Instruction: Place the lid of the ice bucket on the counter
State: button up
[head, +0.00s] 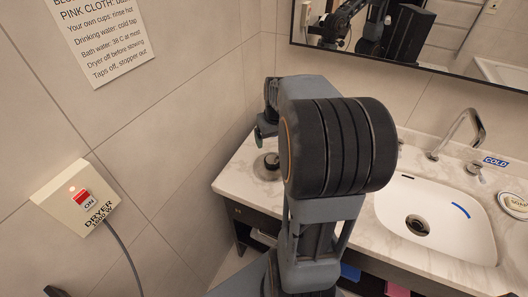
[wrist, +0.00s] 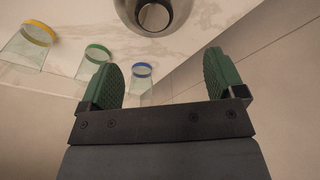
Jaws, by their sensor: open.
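A shiny grey round object with a raised round knob-like middle (wrist: 153,14) is cut off by the top edge of the wrist view. It looks like the lidded ice bucket, but I cannot tell lid from bucket. A small dark round piece with a knob (head: 268,164) on the counter's left end in the head view seems to be the same object. My gripper (wrist: 162,62) is open and empty, its two green fingers apart from the round object. In the head view my gripper (head: 263,132) is mostly hidden behind my arm, above the counter's left end.
Glasses with yellow (wrist: 34,42), green (wrist: 95,60) and blue (wrist: 141,78) rims stand left of and between the fingers in the wrist view. The marble counter (head: 240,172) holds a sink (head: 445,215) with a tap (head: 462,130). A wall and dryer switch (head: 80,200) are left.

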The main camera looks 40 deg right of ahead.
jog(key=s+a+r+n+t, duration=0.1)
jog(key=s+a, duration=0.3)
jog(key=a, duration=0.5)
jog(key=s+a+r+n+t, duration=0.1)
jog(key=s+a, duration=0.4)
jog(key=a, duration=0.4)
jog(key=shift+s+a+r+n, duration=0.15)
jog(key=shift+a+r+n, duration=0.05)
jog(key=shift+a+n, duration=0.2)
jog(key=shift+d, duration=0.1)
